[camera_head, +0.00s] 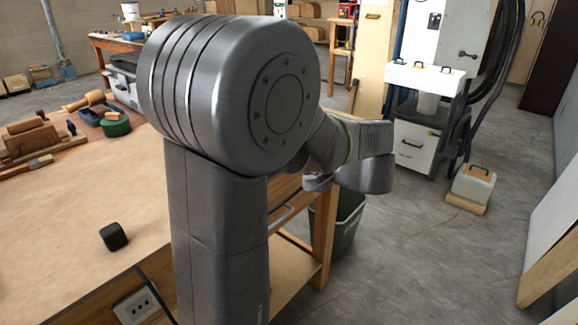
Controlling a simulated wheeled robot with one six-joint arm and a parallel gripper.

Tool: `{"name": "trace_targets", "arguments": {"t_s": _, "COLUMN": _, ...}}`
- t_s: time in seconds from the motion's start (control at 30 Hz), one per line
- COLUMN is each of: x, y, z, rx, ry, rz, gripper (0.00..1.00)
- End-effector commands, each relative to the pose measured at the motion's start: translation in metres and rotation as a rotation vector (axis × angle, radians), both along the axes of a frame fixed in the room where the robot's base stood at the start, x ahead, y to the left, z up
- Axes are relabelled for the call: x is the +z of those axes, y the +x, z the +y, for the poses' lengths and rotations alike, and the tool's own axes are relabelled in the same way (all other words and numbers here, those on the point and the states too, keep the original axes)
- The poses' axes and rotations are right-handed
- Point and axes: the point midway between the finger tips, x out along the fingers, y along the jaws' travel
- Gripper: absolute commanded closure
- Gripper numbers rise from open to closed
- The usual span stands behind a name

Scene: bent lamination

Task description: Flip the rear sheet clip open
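A white-topped unit (428,82) stands across the floor at the upper right. Several small dark and green pieces that look like clips or handles sit on its top, one of them in the middle (421,65). They are too small to tell which is the rear sheet clip, or whether any is open or shut. My arm fills the middle of the view, its far links ending right of centre, apart from the unit in the picture. No gripper fingers can be made out.
A wooden workbench (60,222) spans the left, with a black block (113,236) and tools on it. A green bin (347,222) stands beside it. The grey floor (420,262) in front is clear.

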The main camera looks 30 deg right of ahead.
Motion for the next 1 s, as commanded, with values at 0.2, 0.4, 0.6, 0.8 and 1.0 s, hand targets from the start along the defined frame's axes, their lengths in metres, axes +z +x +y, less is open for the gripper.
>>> {"name": "trace_targets", "arguments": {"t_s": 0.2, "x": 0.0004, "y": -0.0002, "z": -0.0002, "rx": 0.000, "ry": 0.008, "rz": -0.018, "gripper": 1.00}}
{"name": "trace_targets", "arguments": {"t_s": 0.4, "x": 0.0005, "y": -0.0001, "z": 0.0000, "rx": 0.000, "ry": 0.008, "rz": -0.018, "gripper": 1.00}}
{"name": "trace_targets", "arguments": {"t_s": 0.6, "x": 0.0002, "y": -0.0001, "z": -0.0001, "rx": 0.000, "ry": 0.009, "rz": -0.018, "gripper": 0.72}}
{"name": "trace_targets", "arguments": {"t_s": 0.8, "x": -0.0003, "y": -0.0002, "z": -0.0001, "rx": 0.000, "ry": 0.008, "rz": -0.017, "gripper": 0.70}}
{"name": "trace_targets", "arguments": {"t_s": 1.0, "x": 0.0012, "y": -0.0052, "z": -0.0026, "rx": -0.001, "ry": 0.008, "rz": -0.016, "gripper": 0.70}}
